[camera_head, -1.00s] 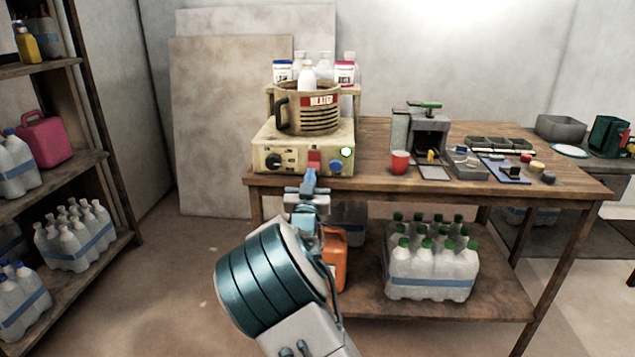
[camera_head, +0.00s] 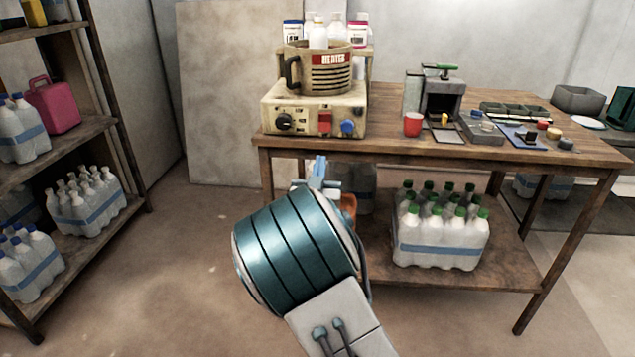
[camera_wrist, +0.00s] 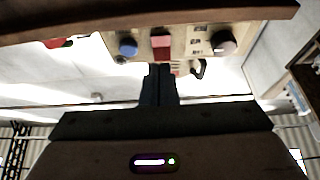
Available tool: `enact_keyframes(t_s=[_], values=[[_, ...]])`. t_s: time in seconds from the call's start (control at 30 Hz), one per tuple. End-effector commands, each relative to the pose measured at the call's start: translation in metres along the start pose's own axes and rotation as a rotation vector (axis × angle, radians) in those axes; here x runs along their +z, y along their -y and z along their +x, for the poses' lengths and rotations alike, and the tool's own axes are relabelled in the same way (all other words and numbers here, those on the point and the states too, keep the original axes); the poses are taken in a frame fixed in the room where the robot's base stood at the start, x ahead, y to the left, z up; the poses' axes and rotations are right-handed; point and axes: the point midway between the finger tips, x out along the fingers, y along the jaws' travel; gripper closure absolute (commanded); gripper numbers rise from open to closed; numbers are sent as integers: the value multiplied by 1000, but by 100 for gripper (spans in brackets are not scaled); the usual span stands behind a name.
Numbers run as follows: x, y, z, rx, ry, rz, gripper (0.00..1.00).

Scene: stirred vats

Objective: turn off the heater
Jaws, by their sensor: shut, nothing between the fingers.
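No glowing lamp shows on the panel. My gripper (camera_head: 319,162) is shut and empty, below and in front of the heater, apart from it. The upside-down wrist view shows the shut fingers (camera_wrist: 158,72) pointing toward the red switch (camera_wrist: 161,44), with the blue knob (camera_wrist: 128,46) and dial (camera_wrist: 223,42) beside it.
The wooden table (camera_head: 400,151) also bears a red cup (camera_head: 413,125), a grey press (camera_head: 441,98) and small trays. Bottles (camera_head: 440,238) stand on its lower shelf. A rack (camera_head: 75,145) with bottles stands at left. The floor between is clear.

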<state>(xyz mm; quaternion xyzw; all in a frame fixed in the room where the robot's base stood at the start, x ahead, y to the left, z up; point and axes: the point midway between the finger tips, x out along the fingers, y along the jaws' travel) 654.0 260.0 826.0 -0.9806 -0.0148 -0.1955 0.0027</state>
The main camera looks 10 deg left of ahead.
Motion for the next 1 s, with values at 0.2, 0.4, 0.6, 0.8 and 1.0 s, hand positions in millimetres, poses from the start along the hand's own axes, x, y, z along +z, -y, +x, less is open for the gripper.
enact_keyframes(t_s=[0.2, 0.4, 0.6, 0.8, 1.0], values=[[8, 3, -32, -4, 2, 2, 100], [11, 1, -39, -2, 0, 0, 100], [11, 0, -39, 0, 0, 0, 100], [4, -13, -29, 16, 53, 14, 100], [-20, -64, -7, 53, 329, 90, 100]])
